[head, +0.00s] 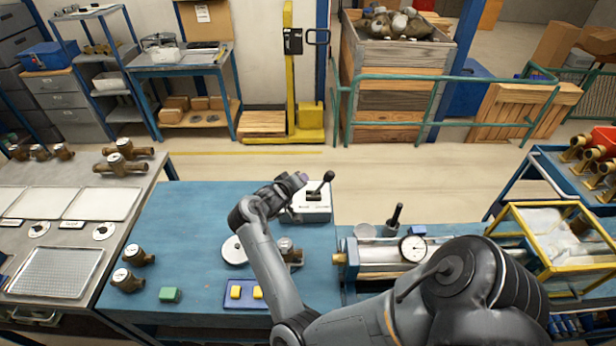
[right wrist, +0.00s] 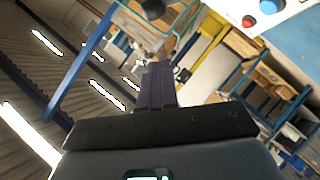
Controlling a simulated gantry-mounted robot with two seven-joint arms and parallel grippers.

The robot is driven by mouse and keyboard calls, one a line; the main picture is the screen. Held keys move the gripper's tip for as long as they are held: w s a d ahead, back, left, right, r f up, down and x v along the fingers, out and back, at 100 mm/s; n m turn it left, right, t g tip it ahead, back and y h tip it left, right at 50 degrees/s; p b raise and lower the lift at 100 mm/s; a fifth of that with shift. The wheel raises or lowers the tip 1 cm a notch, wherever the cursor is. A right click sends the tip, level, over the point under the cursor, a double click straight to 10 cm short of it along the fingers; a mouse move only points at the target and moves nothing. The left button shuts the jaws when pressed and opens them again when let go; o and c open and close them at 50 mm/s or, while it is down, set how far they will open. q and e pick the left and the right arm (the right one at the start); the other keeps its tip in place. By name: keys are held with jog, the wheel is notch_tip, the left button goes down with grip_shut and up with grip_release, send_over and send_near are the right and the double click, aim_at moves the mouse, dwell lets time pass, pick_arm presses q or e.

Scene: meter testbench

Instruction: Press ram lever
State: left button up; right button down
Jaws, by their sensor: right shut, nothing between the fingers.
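A black-knobbed lever (head: 326,180) stands tilted on top of a white control box (head: 318,214) at the back edge of the blue bench. My right gripper (head: 302,178) is shut and empty, just left of the lever knob and above the box; a small gap shows between them. In the right wrist view the shut fingers (right wrist: 158,85) point towards a dark round knob (right wrist: 152,8) at the top edge, which looks like the lever's. The box also shows there at top right, with a red and a blue button (right wrist: 269,6). My left gripper is out of view.
A metal cylinder with a dial gauge (head: 412,248) and a second upright black handle (head: 396,215) stand right of the box. Brass meters (head: 127,280), a green block (head: 170,295) and a blue tray with yellow blocks (head: 245,305) lie on the bench. My right arm hides part of it.

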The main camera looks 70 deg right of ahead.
jog(key=shift+v, duration=0.85)
jog(key=shift+s+f, duration=0.1)
